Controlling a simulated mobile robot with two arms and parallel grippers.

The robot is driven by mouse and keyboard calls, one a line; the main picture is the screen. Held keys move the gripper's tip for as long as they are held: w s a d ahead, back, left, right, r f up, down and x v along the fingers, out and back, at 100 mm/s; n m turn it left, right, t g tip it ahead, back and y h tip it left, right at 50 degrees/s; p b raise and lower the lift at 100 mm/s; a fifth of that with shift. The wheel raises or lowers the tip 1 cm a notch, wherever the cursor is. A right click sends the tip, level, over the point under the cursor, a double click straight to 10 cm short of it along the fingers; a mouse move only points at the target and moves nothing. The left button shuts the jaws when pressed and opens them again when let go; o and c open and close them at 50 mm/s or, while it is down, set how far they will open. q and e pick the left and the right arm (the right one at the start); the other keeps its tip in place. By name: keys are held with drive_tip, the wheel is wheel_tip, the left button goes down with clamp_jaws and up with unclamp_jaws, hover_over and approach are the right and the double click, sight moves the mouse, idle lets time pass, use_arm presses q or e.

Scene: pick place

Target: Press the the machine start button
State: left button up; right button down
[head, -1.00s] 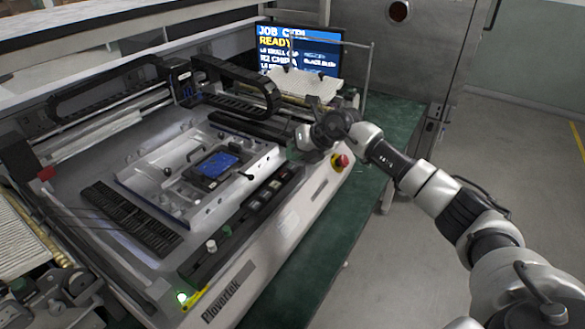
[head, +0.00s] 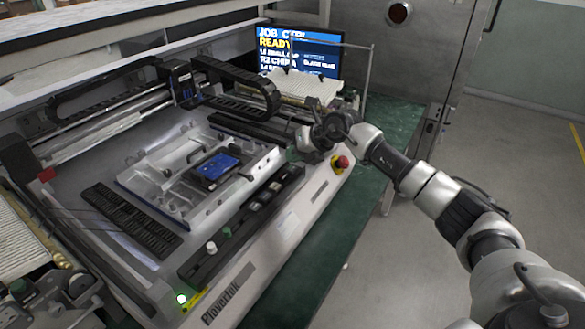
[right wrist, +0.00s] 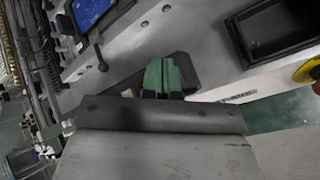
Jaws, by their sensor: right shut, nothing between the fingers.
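The machine's front panel (head: 205,262) runs along its front edge in the head view. On it are a white knob (head: 211,247), a green button (head: 227,232) and a row of dark buttons (head: 253,206). I cannot read which one is the start button. My right gripper (head: 294,153) is over the panel's far right end, left of the red emergency stop (head: 343,162). Its green fingertips (right wrist: 162,76) are shut and empty in the right wrist view. My left gripper is out of view.
A blue circuit board (head: 218,166) lies in the metal fixture on the machine bed. A black cable chain (head: 235,80) arches behind it. A monitor (head: 298,48) reading READY stands at the back. The space above the near panel is clear.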

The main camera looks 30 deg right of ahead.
drive_tip(key=shift+f, duration=0.1)
idle(0.7)
drive_tip(key=shift+f, duration=0.3)
drive_tip(key=shift+f+b, duration=0.4)
drive_tip(key=shift+f, duration=0.05)
idle(0.6)
drive_tip(key=shift+r, duration=0.15)
drive_tip(key=shift+r+p, duration=0.7)
drive_tip(key=shift+r, duration=0.05)
